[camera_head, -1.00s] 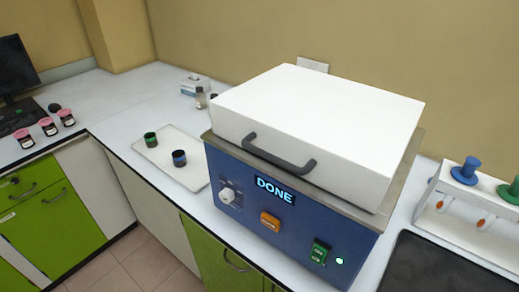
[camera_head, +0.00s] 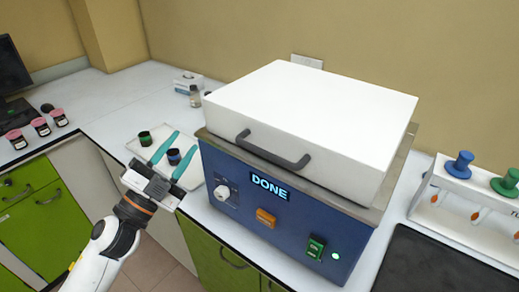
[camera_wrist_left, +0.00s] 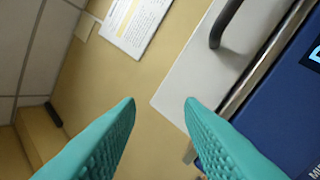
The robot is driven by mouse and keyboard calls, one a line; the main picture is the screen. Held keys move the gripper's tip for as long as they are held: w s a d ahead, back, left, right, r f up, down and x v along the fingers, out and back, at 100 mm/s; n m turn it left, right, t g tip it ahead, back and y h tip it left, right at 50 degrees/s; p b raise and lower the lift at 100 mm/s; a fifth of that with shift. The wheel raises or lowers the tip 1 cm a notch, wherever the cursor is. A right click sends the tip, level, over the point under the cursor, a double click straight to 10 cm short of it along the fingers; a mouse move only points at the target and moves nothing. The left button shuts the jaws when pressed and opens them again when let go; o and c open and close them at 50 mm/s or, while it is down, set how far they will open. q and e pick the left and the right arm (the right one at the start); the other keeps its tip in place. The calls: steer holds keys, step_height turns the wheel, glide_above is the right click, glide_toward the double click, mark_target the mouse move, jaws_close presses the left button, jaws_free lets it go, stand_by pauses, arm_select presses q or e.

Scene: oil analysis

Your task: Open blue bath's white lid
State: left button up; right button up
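The blue bath (camera_head: 268,212) stands on the counter, its display reading DONE. Its white lid (camera_head: 315,115) is shut on top, with a dark grey handle (camera_head: 273,150) on the front face. My left gripper (camera_head: 182,152) has teal fingers spread apart and empty. In the head view it is left of the bath, in front of the tray. In the left wrist view the open fingers (camera_wrist_left: 160,103) point toward the lid (camera_wrist_left: 185,85) and part of the handle (camera_wrist_left: 217,30) at upper right, without touching them. My right gripper is not in view.
A white tray (camera_head: 134,147) with two small dark jars sits left of the bath, partly behind my left gripper. A white rack (camera_head: 467,190) with blue and green pieces and a black plate (camera_head: 440,262) are at right. Pink-lidded jars (camera_head: 40,125) stand at far left.

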mark_target(259, 148)
arm_select(q)
steer(key=s+d+m+g+h+p, duration=0.1)
steer(key=d+m+g+h, duration=0.1)
steer(key=d+m+g, duration=0.3)
steer(key=d+r+m+g+h+p, duration=0.1)
steer(key=d+m+g+h+p, duration=0.1)
steer(key=d+m+g, duration=0.3)
steer(key=s+d+r+m+g+h+p, duration=0.1)
steer(key=d+m+g, duration=0.3)
steer(key=m+g, duration=0.2)
steer(key=shift+s+d+m+g+h, duration=0.3)
steer(key=shift+d+m+h, duration=0.1)
steer(key=shift+m, duration=0.1)
steer(key=shift+d+p, duration=0.35)
steer(key=shift+d, duration=0.05)
jaws_close()
